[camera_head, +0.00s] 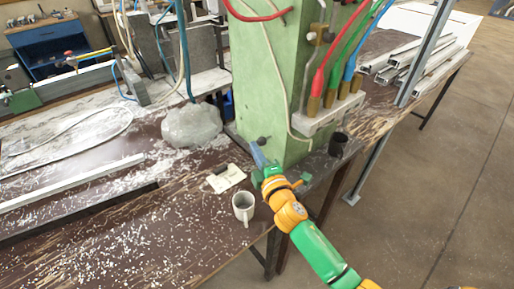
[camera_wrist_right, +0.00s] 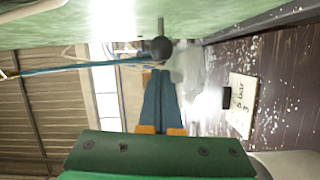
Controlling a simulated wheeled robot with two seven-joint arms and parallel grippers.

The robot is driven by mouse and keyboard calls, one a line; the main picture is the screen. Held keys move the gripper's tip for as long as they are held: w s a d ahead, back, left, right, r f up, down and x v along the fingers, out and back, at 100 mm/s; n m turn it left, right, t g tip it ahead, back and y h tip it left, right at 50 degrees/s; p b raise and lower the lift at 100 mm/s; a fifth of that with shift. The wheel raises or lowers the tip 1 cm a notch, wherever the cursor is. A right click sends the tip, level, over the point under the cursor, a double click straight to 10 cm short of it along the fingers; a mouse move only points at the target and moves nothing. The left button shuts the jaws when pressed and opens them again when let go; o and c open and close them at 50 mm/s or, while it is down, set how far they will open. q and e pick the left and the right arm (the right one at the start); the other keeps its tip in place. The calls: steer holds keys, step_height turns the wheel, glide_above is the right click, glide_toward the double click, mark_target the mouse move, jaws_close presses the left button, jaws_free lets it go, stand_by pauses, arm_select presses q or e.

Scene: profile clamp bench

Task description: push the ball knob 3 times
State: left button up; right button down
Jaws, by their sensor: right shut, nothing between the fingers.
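The ball knob (camera_head: 262,141) is a small dark ball low on the face of the green machine column (camera_head: 262,85). In the right wrist view the ball knob (camera_wrist_right: 160,48) sits on a short metal stem that comes out of the green surface. My right gripper (camera_head: 256,149) is just in front of the knob, with its blue fingers shut and empty. In the wrist view the fingertips (camera_wrist_right: 160,74) point at the ball and lie very close to it. I cannot tell whether they touch. My left gripper is not in view.
A white mug (camera_head: 243,206) stands near the bench's front edge, beside my right arm. A note card (camera_head: 226,178) with a dark block lies behind it. A grey rock-like lump (camera_head: 191,125) is left of the column. A dark cup (camera_head: 338,144) stands at right.

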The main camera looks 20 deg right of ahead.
steer(key=shift+d, duration=0.2)
